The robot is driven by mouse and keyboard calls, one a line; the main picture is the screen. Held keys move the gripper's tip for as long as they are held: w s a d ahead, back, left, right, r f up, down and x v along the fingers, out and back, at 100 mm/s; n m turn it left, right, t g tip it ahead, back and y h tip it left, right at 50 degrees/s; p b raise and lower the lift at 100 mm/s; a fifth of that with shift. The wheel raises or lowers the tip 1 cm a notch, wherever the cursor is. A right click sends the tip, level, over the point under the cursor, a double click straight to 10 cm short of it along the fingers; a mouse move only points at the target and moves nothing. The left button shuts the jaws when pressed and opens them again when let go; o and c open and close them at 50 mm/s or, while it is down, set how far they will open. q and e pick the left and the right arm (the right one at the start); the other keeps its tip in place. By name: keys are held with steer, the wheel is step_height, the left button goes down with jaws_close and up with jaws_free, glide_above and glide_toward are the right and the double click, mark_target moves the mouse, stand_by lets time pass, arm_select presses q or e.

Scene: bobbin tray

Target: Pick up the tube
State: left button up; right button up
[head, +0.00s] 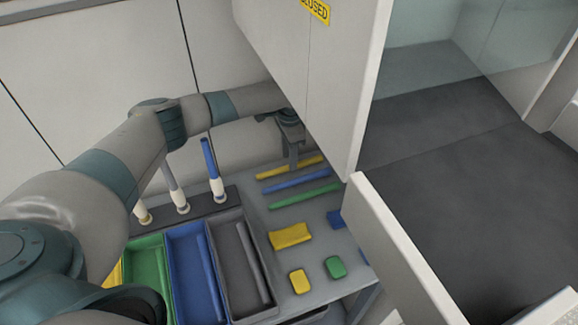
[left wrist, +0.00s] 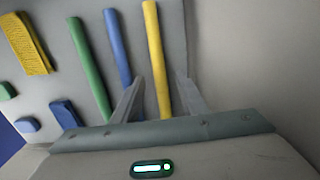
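Three tubes lie side by side on the grey table: yellow (head: 306,163), blue (head: 290,182) and green (head: 300,197). In the left wrist view they are the yellow tube (left wrist: 152,40), the blue tube (left wrist: 117,45) and the green tube (left wrist: 88,65). My left gripper (head: 293,163) points down at the yellow tube. In the left wrist view its fingers (left wrist: 158,80) are spread, with the yellow tube running between them. The blue tube's near end is by the left finger. I cannot tell exactly how high the fingertips are. My right gripper is out of view.
A white cabinet panel (head: 315,80) stands close to the right of my left gripper. Coloured trays (head: 150,250) and a rack of upright holders (head: 183,207), one bearing a blue tube, are at left.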

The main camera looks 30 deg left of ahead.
arm_select(q)
steer(key=shift+f+p, duration=0.35)
steer(key=shift+f, duration=1.2)
jaws_close()
